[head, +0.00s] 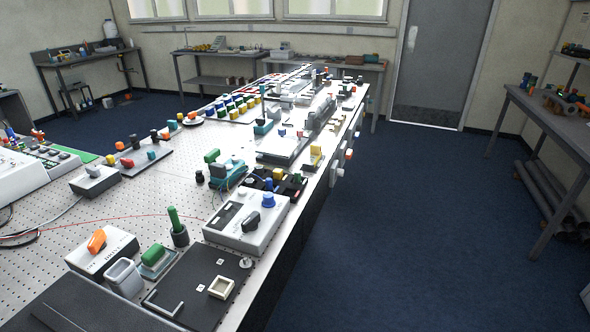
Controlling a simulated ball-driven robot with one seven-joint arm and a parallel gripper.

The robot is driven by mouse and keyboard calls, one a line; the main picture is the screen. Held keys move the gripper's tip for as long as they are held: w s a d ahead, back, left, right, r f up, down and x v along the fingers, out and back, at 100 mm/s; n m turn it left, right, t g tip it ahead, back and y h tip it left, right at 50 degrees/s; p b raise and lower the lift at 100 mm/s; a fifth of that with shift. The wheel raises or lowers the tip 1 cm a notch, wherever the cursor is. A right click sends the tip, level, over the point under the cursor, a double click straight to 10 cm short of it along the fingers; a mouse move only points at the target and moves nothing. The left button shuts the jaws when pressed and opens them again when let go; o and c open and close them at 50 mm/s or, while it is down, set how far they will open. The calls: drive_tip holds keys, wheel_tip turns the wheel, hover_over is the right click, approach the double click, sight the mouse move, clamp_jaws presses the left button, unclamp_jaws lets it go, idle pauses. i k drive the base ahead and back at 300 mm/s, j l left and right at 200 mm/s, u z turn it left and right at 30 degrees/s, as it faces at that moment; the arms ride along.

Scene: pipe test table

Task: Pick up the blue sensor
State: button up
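No object can be told for sure as the blue sensor. All sit near the right edge of the long perforated table (150,200). My gripper is not in view, and no arm is seen near these objects.
In front are a black plate (195,290) with a cream square ring, a grey open container (124,277), an upright green-handled piece (174,222) and an orange-knobbed box (100,252). Crowded parts fill the table's far end. The blue floor (430,220) to the right is clear up to a side bench (550,130).

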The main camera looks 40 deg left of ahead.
sight(268, 182)
drive_tip(key=i+l+u, duration=0.1)
drive_tip(key=i+u, duration=0.35)
drive_tip(key=i+l+u, duration=0.25)
drive_tip(key=i+u, duration=0.15)
drive_tip(key=i+l+u, duration=0.45)
drive_tip(key=j, duration=0.1)
